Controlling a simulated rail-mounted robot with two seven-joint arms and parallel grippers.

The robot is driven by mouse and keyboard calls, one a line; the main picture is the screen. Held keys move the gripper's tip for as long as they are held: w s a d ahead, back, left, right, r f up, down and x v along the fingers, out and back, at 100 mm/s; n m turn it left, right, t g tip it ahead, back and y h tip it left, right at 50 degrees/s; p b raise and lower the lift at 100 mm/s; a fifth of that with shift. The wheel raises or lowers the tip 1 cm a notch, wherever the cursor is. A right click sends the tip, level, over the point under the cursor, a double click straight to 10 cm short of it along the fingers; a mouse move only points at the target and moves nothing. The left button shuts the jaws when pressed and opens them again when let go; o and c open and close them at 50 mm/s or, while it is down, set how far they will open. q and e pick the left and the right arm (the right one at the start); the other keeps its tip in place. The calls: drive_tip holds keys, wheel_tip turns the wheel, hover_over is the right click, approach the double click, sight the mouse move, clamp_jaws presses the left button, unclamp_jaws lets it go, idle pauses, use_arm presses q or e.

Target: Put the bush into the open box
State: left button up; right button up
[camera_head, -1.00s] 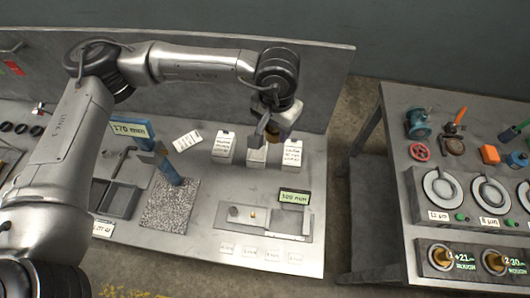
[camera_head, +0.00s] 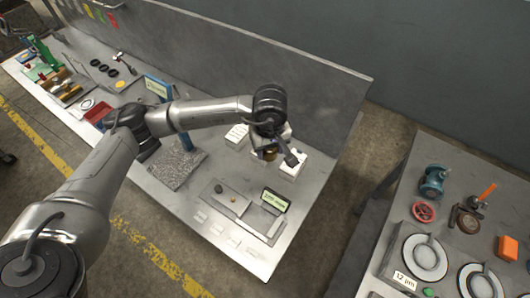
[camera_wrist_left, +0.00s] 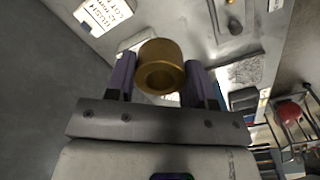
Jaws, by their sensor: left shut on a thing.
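The bush (camera_wrist_left: 160,66) is a short brass ring with a bore, gripped between the two fingers of my left gripper (camera_wrist_left: 160,80) in the left wrist view. In the head view my left gripper (camera_head: 273,152) is over the row of small white boxes on the bench, and the bush (camera_head: 267,154) shows as a brownish spot. One white box (camera_head: 237,134) stands left of the gripper and another white box (camera_head: 293,166) to its right. The gripper hides the space between them. I cannot tell which box is open. A white label with print (camera_wrist_left: 104,12) shows in the left wrist view. My right gripper is out of view.
The bench's back wall (camera_head: 310,95) rises behind the boxes. A plate fixture with a small display (camera_head: 275,201) sits in front, and a grey granite block (camera_head: 178,169) to the left. A second table with round gauges (camera_head: 425,258) stands right, across a gap.

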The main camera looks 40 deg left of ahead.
use_arm(q)
drive_tip(key=shift+w+a+f+n+b, duration=0.1)
drive_tip(key=shift+w+a+f+n, duration=0.65)
drive_tip(key=shift+w+a+f, duration=1.2)
drive_tip(key=shift+w+a+f+n+b, duration=0.15)
drive_tip(key=shift+w+a+f+n, duration=0.8)
drive_tip(key=shift+f, duration=1.65)
drive_tip(key=shift+w+a+f+n+b, duration=0.1)
drive_tip(key=shift+w+a+f+n, duration=0.4)
drive_tip(key=shift+w+a+f, duration=1.55)
drive_tip(key=shift+s+d+f, duration=0.2)
drive_tip(key=shift+s+d, duration=0.05)
drive_tip(key=shift+s, duration=0.1)
drive_tip(key=shift+f, duration=0.15)
drive_tip(key=shift+f+b, duration=0.5)
drive_tip(key=shift+b, duration=0.1)
drive_tip(key=o, duration=1)
